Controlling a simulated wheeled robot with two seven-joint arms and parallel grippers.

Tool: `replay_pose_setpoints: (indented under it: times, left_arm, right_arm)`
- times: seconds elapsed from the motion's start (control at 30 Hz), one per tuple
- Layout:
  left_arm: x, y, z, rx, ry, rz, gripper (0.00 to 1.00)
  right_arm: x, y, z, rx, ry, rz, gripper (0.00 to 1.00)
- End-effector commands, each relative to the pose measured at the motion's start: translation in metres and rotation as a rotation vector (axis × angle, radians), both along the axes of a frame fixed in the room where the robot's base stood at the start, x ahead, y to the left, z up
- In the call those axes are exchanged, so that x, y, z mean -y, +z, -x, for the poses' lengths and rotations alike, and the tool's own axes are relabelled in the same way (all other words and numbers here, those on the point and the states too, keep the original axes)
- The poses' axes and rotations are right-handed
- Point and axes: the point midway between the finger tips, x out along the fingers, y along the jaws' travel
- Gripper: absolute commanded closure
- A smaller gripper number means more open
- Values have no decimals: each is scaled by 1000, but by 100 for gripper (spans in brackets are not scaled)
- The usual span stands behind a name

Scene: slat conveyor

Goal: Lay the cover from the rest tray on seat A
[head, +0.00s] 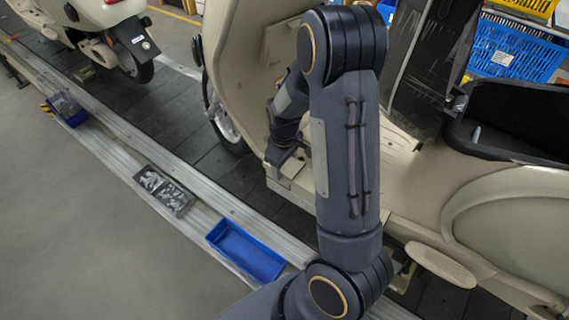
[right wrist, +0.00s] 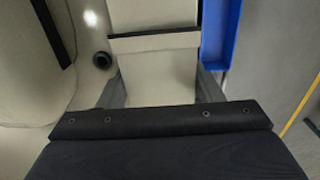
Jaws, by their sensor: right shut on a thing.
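My right gripper (head: 284,168) is low beside the cream scooter (head: 420,190), at the front of its footboard. In the right wrist view its two grey fingers (right wrist: 161,88) stand on either side of a plain cream piece, the cover (right wrist: 158,78), and are shut on it. In the head view a cream edge (head: 290,188) shows just under the gripper; I cannot tell cover from scooter body there. An empty blue tray (head: 245,250) sits on the rail; a blue tray wall (right wrist: 218,35) shows in the wrist view. I cannot make out seat A. My left gripper is out of view.
A grey tray of small parts (head: 164,190) and a dark blue bin (head: 67,110) stand farther along the rail. Another scooter (head: 115,30) is at the upper left. Blue and yellow crates (head: 515,50) are behind. The grey floor at left is clear.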

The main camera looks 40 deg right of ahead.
Motion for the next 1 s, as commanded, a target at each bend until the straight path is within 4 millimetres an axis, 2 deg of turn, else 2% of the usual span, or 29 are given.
replay_pose_setpoints:
  times: [0.27,0.3,0.47,0.87,1.0]
  left_arm:
    - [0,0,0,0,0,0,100]
    - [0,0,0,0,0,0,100]
    - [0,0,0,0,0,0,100]
    - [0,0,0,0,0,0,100]
    - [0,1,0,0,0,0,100]
  right_arm:
    - [0,0,0,1,0,0,64]
    - [0,0,0,1,0,0,36]
    - [0,0,0,1,0,1,15]
    - [4,1,-2,6,-3,8,15]
    - [4,9,-3,11,-3,8,15]
